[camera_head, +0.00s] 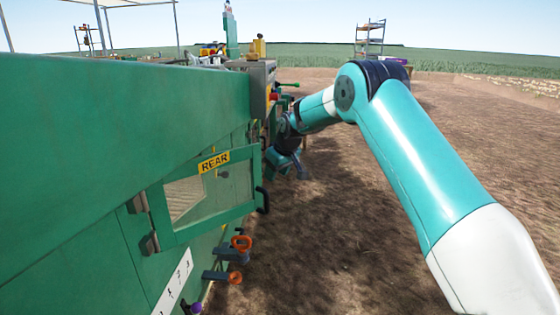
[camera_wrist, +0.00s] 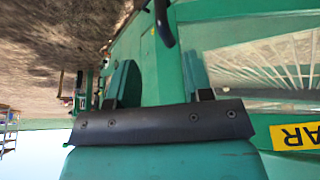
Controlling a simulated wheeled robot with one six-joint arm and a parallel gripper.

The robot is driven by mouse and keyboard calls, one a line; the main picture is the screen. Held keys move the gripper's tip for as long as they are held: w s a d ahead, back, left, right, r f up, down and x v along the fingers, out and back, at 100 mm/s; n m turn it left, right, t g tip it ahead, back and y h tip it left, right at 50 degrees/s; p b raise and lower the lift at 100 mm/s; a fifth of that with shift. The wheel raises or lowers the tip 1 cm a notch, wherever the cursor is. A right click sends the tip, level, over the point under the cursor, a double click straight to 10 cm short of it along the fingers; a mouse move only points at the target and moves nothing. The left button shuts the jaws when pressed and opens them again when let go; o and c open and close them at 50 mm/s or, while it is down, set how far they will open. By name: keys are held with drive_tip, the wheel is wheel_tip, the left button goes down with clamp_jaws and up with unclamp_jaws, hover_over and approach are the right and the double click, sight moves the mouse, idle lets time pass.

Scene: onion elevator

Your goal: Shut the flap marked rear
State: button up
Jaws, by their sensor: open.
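The flap marked REAR (camera_head: 190,231) is a green frame with a clear pane and a yellow label. It hangs on hinges at its left edge and stands swung out from the green machine's side. A black handle (camera_head: 264,200) is on its free right edge. My gripper (camera_head: 297,168) is just beyond that edge in the head view, partly hidden by the flap and my arm. In the wrist view my gripper (camera_wrist: 160,80) is open, with the flap's frame and pane close by at the right and part of the label (camera_wrist: 295,136) showing. I cannot tell whether they touch.
The green machine wall (camera_head: 110,110) fills the left. Orange-ringed levers (camera_head: 240,243) stick out below the flap. A green lever and red parts (camera_head: 275,97) are further along the wall. Bare soil (camera_head: 330,250) lies open to the right. A shelf rack (camera_head: 369,40) stands far back.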

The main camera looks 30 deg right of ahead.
drive_tip(key=shift+v, duration=1.95)
